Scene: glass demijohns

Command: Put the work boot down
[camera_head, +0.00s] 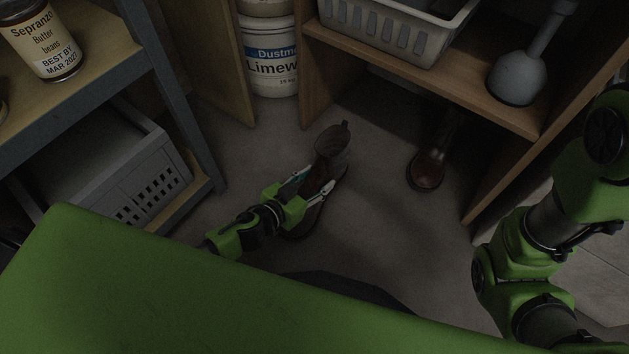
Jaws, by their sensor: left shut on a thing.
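A brown work boot (333,152) is in the middle of the view, its shaft and pull tab upward and its toe toward me. My left gripper (313,185) is shut on the boot, with its fingers across the boot's middle. The gripper hides part of the boot. I cannot tell whether the sole touches the floor. A second brown boot (427,167) stands on the floor to the right, partly in the shade under the wooden shelf. My right arm shows at the right edge, but its gripper is out of view.
A wooden shelf (455,88) with a white basket (408,38) and a grey plunger-like thing (515,80) stands at the right. White tubs (272,70) stand behind. A metal rack with a grey crate (150,172) is at the left. Bare floor (385,225) lies between.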

